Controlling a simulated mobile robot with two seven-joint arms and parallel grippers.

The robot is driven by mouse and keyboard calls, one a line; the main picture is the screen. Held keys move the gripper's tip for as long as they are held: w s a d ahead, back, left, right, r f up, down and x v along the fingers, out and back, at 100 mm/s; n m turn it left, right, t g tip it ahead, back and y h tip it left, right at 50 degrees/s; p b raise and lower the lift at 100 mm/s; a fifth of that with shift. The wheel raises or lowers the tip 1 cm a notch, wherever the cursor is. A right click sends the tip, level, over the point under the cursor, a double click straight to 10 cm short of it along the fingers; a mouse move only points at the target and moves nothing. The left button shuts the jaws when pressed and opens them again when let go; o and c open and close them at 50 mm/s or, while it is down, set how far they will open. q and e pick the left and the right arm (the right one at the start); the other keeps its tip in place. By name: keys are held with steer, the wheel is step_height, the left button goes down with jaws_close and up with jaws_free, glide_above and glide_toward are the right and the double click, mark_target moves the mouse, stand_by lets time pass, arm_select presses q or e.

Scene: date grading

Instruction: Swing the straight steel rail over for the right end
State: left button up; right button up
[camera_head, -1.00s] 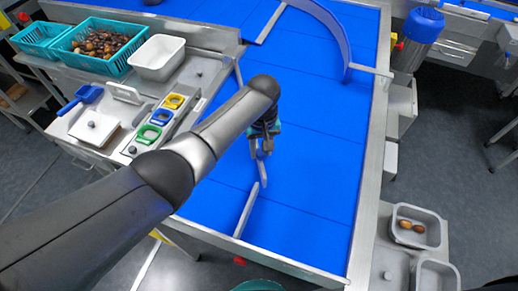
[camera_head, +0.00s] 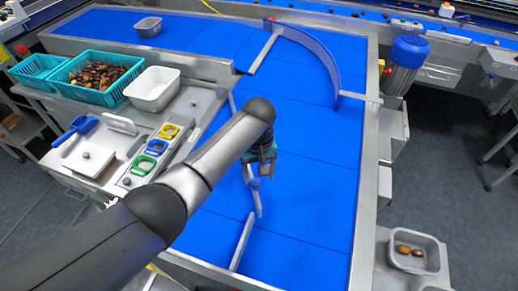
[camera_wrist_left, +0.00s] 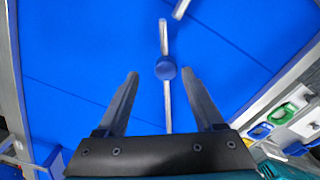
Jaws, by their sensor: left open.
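A straight steel rail with a round blue knob (camera_head: 254,183) lies over the blue belt (camera_head: 310,185), near the belt's middle left. In the left wrist view the same rail (camera_wrist_left: 167,105) runs up the middle, with its knob (camera_wrist_left: 166,68) on it. My left gripper (camera_head: 258,172) is over the rail and partly hides its far end. In the wrist view the left gripper (camera_wrist_left: 161,74) is open, with one finger on each side of the rail and the knob between the tips. I cannot tell how high the fingers are. My right gripper is not in view.
Another steel bar (camera_head: 242,243) stands at the belt's near end. A curved blue guide (camera_head: 322,58) and a short bar (camera_head: 263,54) cross its far end.

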arm_select(q)
step_height(320, 180, up, 13)
steer(key=p, duration=0.1)
steer(key=shift+s+d+f, duration=0.1)
stand_by(0.6)
